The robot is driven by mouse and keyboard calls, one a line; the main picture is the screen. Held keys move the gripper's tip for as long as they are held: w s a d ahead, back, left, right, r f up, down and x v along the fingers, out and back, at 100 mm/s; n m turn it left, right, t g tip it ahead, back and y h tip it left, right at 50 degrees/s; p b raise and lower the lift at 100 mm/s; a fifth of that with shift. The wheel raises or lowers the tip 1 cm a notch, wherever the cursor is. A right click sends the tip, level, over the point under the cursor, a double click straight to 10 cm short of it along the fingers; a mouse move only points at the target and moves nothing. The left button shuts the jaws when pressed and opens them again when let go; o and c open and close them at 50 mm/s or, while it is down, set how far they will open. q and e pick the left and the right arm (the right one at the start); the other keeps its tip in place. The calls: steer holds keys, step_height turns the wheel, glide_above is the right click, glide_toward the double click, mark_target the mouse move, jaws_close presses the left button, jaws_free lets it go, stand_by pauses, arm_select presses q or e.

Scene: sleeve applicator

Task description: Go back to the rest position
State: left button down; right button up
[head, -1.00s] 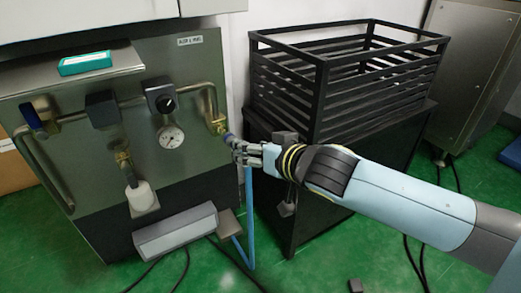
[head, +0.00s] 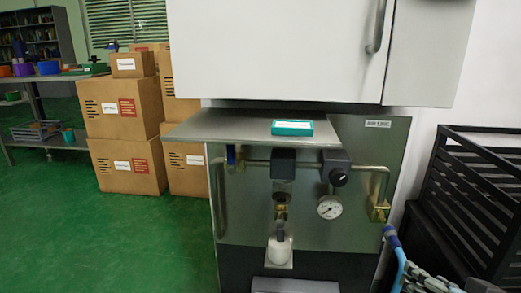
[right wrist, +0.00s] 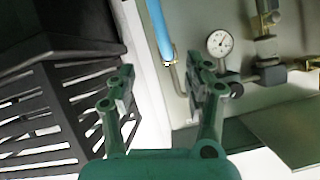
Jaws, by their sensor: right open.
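My right gripper (head: 432,284) shows only in part at the bottom right of the head view. In the right wrist view the gripper (right wrist: 160,88) has its two green fingers spread apart with nothing between them. A blue hose (head: 398,262) rises beside it to just under the brass fitting (head: 379,209) on the steel panel. In the right wrist view the hose (right wrist: 159,28) ends beyond the fingers, apart from them. My left gripper is in neither view.
The steel panel (head: 250,222) carries a gauge (head: 329,207), a black knob (head: 338,177) and a shelf with a teal box (head: 292,128). A black slatted rack (head: 470,200) stands close on the right. Cardboard boxes (head: 122,107) are stacked at the left. Green floor (head: 100,245) is open front left.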

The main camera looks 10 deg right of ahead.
steer(key=s+a+f+n+g+y, duration=0.1)
steer(key=s+a+f+n+g, duration=0.15)
steer(key=s+f+g, duration=0.65)
steer(key=s+a+f+n+g, duration=0.2)
steer(key=s+f+n+g, duration=0.1)
steer(key=s+f, duration=1.2)
arm_select(q)
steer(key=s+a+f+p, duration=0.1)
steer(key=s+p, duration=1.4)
steer(key=p, duration=0.1)
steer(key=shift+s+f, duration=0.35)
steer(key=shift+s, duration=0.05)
arm_select(e)
steer(key=s+d, duration=0.1)
steer(key=s, duration=1.6)
steer(key=shift+d, duration=0.4)
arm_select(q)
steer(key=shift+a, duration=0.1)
